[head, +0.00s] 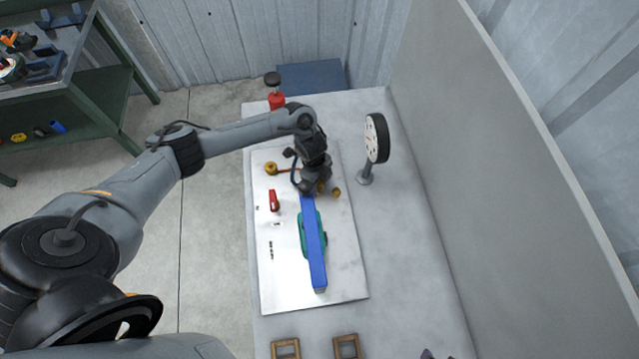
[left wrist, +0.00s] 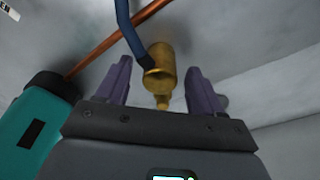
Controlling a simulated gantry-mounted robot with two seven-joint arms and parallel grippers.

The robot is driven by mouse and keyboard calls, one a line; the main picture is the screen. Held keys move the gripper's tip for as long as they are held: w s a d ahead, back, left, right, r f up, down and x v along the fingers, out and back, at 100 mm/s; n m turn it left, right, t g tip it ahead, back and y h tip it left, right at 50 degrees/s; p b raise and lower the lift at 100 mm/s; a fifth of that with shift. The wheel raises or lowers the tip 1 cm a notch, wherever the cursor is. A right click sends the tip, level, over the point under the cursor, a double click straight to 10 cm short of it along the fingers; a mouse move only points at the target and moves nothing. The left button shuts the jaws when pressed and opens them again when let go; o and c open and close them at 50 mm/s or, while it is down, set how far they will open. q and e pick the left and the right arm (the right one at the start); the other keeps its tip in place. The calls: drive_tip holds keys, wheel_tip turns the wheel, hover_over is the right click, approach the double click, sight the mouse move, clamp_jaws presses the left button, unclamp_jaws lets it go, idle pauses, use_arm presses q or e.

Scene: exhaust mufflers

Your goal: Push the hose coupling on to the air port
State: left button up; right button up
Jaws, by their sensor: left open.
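A brass hose coupling (left wrist: 160,78) shows between the two fingers of my left gripper (left wrist: 160,68) in the left wrist view. The fingers stand apart with a gap on each side of the brass, so the gripper is open. A brass fitting (head: 336,192) shows just right of the gripper. I cannot tell which brass part is the air port.
A blue bar (head: 313,245) over a teal body (head: 304,225) and a red lever (head: 273,200) are on the white board (head: 285,290). Wooden frames (head: 346,346) lie in front.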

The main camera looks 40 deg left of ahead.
use_arm(q)
drive_tip(key=shift+c, duration=0.3)
drive_tip(key=c, duration=1)
wheel_tip(320, 180, up, 10)
drive_tip(key=shift+p, duration=0.7)
drive_tip(key=shift+r, duration=0.1)
